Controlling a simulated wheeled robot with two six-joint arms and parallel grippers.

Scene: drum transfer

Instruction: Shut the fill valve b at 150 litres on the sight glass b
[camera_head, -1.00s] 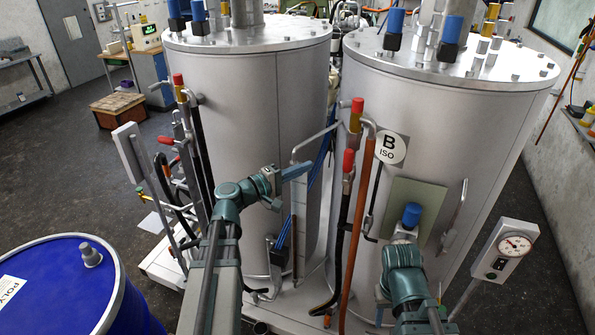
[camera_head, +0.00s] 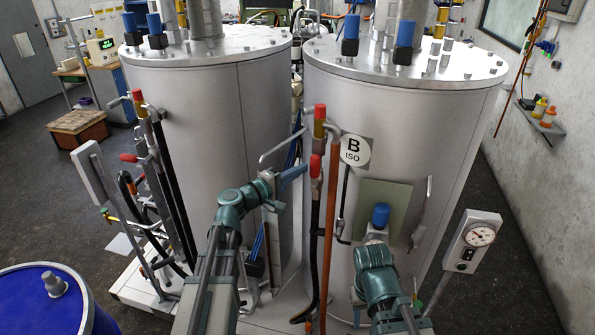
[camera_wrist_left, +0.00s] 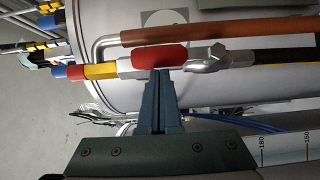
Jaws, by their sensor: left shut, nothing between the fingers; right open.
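Tank B (camera_head: 450,130) carries a round "B ISO" sign. A red valve handle (camera_head: 315,167) stands upright on the piping at its left; a second red handle (camera_head: 320,112) is above it. No label tells which is the fill valve b. My left gripper (camera_head: 298,172) is shut and empty, its tips at the lower red handle. The left wrist view shows the fingers (camera_wrist_left: 160,88) at this handle (camera_wrist_left: 158,57); contact is unclear. A scale strip (camera_wrist_left: 285,150) shows the marks 180 and 150; no liquid level is readable. My right gripper (camera_head: 381,214) is open before a greenish plate on tank B.
A second tank (camera_head: 205,130) stands to the left with its own red-handled valves. A gauge box (camera_head: 473,242) stands at the right. A blue drum (camera_head: 45,305) is at the lower left. A copper-coloured pipe (camera_head: 329,215) runs down close beside the lower handle.

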